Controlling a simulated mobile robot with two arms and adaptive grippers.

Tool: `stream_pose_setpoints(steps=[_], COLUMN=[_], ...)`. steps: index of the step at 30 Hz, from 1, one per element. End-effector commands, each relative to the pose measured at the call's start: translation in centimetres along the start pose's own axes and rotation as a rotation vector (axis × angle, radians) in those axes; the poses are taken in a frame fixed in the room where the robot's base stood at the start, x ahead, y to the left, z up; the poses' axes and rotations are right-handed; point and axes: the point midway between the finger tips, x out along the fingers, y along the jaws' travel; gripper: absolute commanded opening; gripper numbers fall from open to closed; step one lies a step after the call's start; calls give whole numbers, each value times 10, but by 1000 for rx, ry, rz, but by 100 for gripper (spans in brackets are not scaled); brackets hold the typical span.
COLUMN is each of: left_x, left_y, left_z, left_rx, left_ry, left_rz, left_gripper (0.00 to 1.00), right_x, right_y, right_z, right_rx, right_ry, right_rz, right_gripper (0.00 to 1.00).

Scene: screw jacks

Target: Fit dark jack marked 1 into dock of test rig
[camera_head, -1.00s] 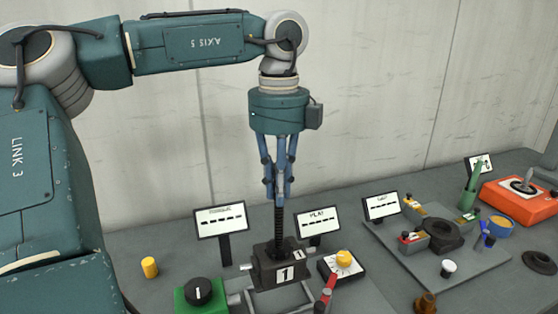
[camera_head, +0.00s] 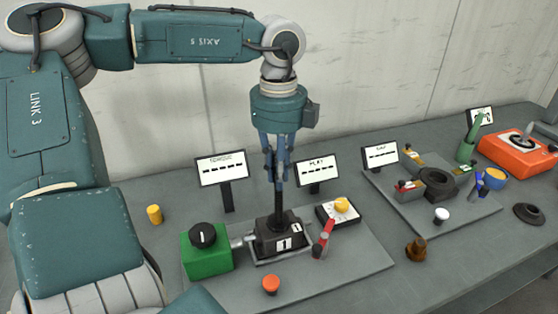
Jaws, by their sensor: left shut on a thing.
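The dark jack marked 1 (camera_head: 281,242) stands upright with its black screw (camera_head: 279,200) rising from its body. My left gripper (camera_head: 277,178) is shut on the upper part of that screw, pointing down. The jack body is within the grey metal frame of the dock (camera_head: 285,258) on the test rig plate (camera_head: 347,269), beside the green box (camera_head: 207,252). The frame's edge shows in front of the body; I cannot tell whether the base is fully seated. My right gripper is not in view.
A red lever (camera_head: 325,239), an orange button (camera_head: 271,285) and a yellow knob unit (camera_head: 339,209) stand close by. Display signs (camera_head: 222,170) stand behind. A second plate (camera_head: 463,220) with a black ring is at right. A yellow cylinder (camera_head: 154,214) stands at left.

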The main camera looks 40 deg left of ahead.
Motion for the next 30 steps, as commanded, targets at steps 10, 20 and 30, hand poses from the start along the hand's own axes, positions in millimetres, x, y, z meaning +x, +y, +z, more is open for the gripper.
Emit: stream_pose_setpoints(steps=[10, 20, 30], left_x=[2, 1, -40], left_y=[-1, -1, -2], left_z=[0, 0, 1], left_rx=[0, 0, -2], left_ry=[-1, 0, -4], left_rz=[-3, -2, -8], left_gripper=[18, 33, 33], right_x=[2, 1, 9], right_y=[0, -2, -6], right_z=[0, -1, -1], right_rx=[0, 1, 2], right_ry=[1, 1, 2], right_rz=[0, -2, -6], right_gripper=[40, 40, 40])
